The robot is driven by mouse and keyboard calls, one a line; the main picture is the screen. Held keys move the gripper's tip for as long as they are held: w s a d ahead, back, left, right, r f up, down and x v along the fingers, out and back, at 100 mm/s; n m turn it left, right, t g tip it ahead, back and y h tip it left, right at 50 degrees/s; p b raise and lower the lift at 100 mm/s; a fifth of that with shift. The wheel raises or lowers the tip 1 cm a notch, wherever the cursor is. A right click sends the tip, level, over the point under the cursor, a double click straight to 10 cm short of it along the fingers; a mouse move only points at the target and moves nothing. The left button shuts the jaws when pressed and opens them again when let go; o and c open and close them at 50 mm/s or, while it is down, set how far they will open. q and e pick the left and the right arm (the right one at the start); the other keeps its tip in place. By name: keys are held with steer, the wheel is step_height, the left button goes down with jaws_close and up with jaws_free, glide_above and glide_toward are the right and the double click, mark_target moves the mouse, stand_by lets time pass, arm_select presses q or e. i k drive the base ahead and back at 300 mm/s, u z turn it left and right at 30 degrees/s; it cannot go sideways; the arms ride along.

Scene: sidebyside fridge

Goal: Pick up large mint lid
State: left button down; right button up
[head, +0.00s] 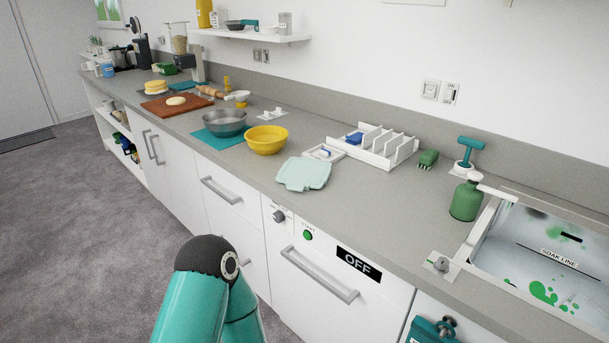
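The large mint lid (303,174) lies flat on the grey counter near its front edge, in the middle of the head view. It is pale mint, roughly rectangular with rounded corners and small tabs. Nothing covers it and nothing rests on it. A teal and black link of my arm shows at the bottom, in front of the cabinets and below the counter edge. Neither of my grippers shows in this view, so their distance from the lid cannot be seen.
A yellow bowl (266,140) and a metal bowl (224,123) stand left of the lid. A white divided rack (383,147) stands behind it. A green bottle (465,199) and a sink (541,263) are at right. Counter between lid and bottle is clear.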

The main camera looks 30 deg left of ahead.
mark_target(299, 174)
steer(key=u, duration=0.55)
steer(key=k, duration=0.5)
steer(key=u, duration=0.85)
steer(key=k, duration=0.8)
steer(key=u, duration=0.8)
steer(key=i, duration=2.15)
steer(key=z, duration=1.05)
steer(key=i, duration=1.15)
steer(key=z, duration=0.95)
steer(key=i, duration=0.3)
steer(key=z, duration=0.15)
steer(key=k, duration=0.5)
